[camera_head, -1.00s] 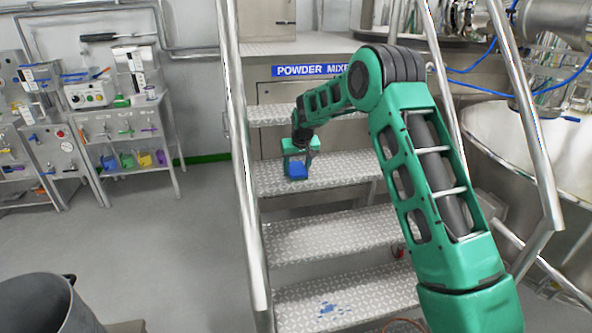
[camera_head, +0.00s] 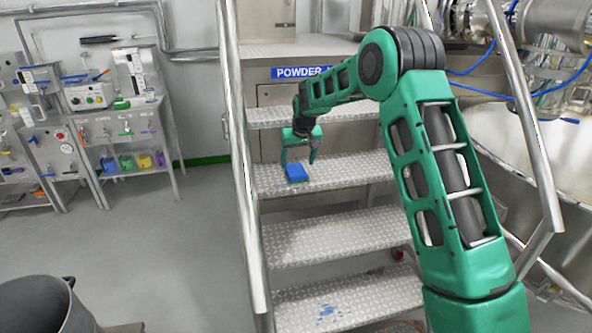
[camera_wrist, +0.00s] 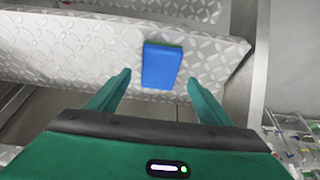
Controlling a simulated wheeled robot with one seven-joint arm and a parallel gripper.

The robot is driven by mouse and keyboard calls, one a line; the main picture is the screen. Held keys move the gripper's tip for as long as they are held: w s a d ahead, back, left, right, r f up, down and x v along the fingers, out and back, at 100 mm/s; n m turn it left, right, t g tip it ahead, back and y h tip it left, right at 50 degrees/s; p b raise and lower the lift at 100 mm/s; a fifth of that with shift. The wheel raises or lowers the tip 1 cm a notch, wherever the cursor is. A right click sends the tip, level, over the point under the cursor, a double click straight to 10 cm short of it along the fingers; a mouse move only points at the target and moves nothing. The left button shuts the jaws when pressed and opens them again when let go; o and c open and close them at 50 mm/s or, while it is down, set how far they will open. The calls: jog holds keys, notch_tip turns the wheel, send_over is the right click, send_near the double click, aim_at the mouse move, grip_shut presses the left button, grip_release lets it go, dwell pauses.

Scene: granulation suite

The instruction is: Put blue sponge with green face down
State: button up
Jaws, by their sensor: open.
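The blue sponge (camera_head: 296,172) lies on a metal stair tread (camera_head: 345,170), near the tread's left end. In the wrist view the sponge (camera_wrist: 161,67) shows its blue face, with a thin dark green strip along its far edge. My gripper (camera_head: 299,161) is open and empty just above the sponge in the head view. In the wrist view my gripper's two fingers (camera_wrist: 158,82) stand apart, one on each side and short of the sponge, not touching it. The sponge's underside is hidden.
Metal handrails (camera_head: 240,150) flank the stairs left and right. A lower tread (camera_head: 335,300) carries a blue spill. A grey bin (camera_head: 40,305) stands at the lower left. A rack with coloured bins (camera_head: 130,160) stands by the left wall. The floor between is clear.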

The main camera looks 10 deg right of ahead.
jog(key=v, duration=0.6)
jog(key=s+d+r+m+g, duration=0.1)
jog(key=s+d+r, duration=0.3)
jog(key=s, duration=0.5)
jog(key=s+d+r+m+h, duration=0.1)
jog(key=s+d, duration=0.6)
jog(key=s, duration=0.2)
jog(key=s+d+r+m+g, duration=0.1)
jog(key=s+d+r, duration=0.3)
jog(key=s, duration=0.5)
jog(key=s+d+f+m+g, duration=0.1)
jog(key=s+f, duration=0.2)
jog(key=s, duration=1.3)
jog(key=s+d+f+m+g+y, duration=0.1)
jog(key=s+f+m, duration=0.1)
jog(key=s, duration=1.3)
jog(key=shift+s+d+f, duration=0.15)
jog(key=shift+s+f, duration=0.25)
jog(key=shift+f, duration=0.25)
jog(key=shift+w+f+g, duration=0.25)
jog(key=shift+w+g, duration=0.05)
jog(key=shift+w, duration=0.35)
